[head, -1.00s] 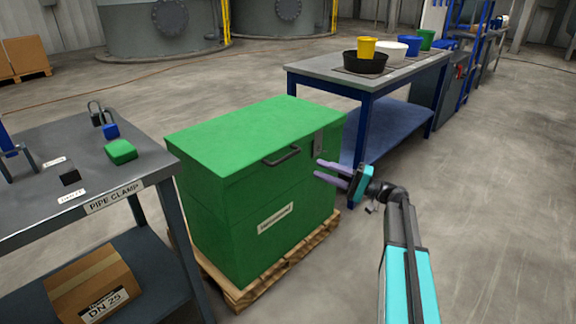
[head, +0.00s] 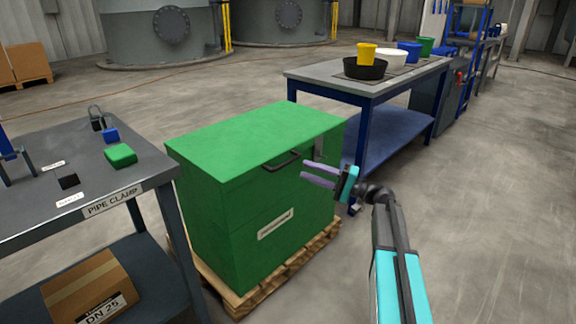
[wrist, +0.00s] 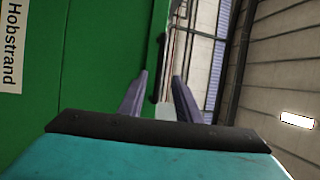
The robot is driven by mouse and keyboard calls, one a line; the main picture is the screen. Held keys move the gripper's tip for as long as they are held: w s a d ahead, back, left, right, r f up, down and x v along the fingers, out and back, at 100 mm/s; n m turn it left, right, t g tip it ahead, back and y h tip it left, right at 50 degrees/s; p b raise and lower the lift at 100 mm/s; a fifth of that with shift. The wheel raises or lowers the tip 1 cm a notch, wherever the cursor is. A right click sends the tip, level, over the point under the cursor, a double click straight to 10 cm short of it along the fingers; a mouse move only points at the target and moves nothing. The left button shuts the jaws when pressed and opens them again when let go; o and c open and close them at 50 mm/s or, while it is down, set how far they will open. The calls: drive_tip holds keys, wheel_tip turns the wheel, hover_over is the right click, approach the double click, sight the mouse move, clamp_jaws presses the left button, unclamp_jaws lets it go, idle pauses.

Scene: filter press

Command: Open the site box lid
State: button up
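The green site box (head: 250,230) stands on a wooden pallet, and its lid (head: 255,140) lies shut. A dark bar handle (head: 281,161) is on the upper front of the box, with a grey latch plate (head: 318,147) to its right. My gripper (head: 304,178) is open and empty in front of the box, just below and right of the handle, fingers pointing left at the box. In the wrist view the fingers (wrist: 158,98) are spread, and the green front (wrist: 80,70) fills the left side. Part of a dark bar shows between the fingertips; contact cannot be told.
A grey table (head: 60,215) with a pipe clamp label stands close on the left. A blue-legged bench (head: 305,78) with tubs stands behind right. The wooden pallet (head: 285,278) juts out below the box. Floor to the right is clear.

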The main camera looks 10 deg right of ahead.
sight(287, 163)
drive_tip(key=shift+b+x, duration=0.8)
drive_tip(key=shift+x, duration=3.55)
clamp_jaws()
